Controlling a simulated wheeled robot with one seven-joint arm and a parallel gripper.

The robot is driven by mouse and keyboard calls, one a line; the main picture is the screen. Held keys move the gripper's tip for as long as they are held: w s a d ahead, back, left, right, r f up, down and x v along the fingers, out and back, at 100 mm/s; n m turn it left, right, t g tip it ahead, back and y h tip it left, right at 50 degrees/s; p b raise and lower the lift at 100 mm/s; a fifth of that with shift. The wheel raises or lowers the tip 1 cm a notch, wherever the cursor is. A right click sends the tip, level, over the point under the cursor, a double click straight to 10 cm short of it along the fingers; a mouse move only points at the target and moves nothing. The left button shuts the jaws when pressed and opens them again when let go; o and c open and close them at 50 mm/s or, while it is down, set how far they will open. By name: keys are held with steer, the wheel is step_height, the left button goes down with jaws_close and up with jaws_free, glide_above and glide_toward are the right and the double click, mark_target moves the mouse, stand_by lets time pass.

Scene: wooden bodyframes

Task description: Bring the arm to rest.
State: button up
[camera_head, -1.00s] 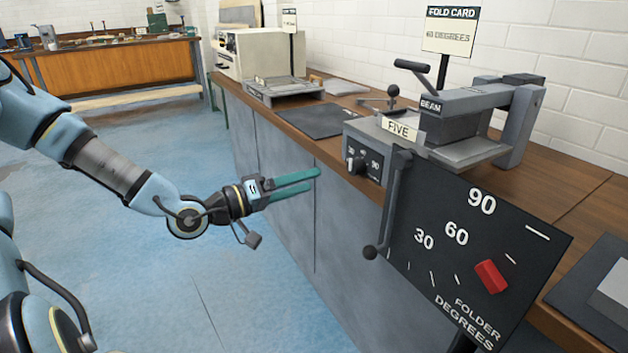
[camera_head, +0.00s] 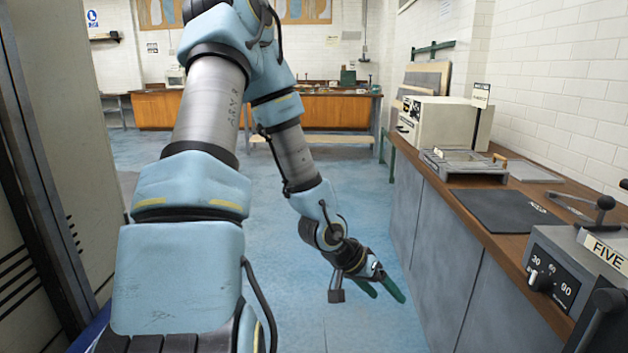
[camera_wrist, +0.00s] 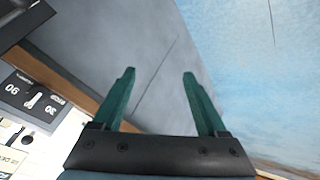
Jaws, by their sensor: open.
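My gripper (camera_head: 382,290) hangs in the air over the blue floor, left of the bench front, with its green fingers apart and pointing down to the right. The wrist view shows the same open gripper (camera_wrist: 160,82) with nothing between the fingers. Beyond them are the grey bench front (camera_wrist: 130,40) and the blue floor (camera_wrist: 235,50). My arm is bent, reaching down from the top of the head view.
The wooden bench (camera_head: 530,240) runs along the right, bearing a black mat (camera_head: 505,210), a cream machine (camera_head: 445,122) and the FIVE machine (camera_head: 560,270). A grey panel (camera_head: 50,160) stands at left. Open floor (camera_head: 285,290) lies between. An orange-fronted bench (camera_head: 325,112) is at the back.

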steer(key=w+a+r+n+t+y+p, duration=0.15)
steer(key=a+r+y, duration=0.3)
steer(key=a, duration=0.55)
steer(key=s+a+r+n+g+y+p, duration=0.1)
steer(key=s+a+r+n+p, duration=0.1)
steer(key=a+r, duration=0.4)
steer(key=s+a+r+n+y+p, duration=0.1)
steer(key=s+a+r+n+p, duration=0.1)
steer(key=a+r, duration=0.4)
step_height(320, 180, up, 2)
steer(key=shift+s+r+n+g+y, duration=0.2)
steer(key=shift+s+n+g+y, duration=0.15)
steer(key=shift+s, duration=0.2)
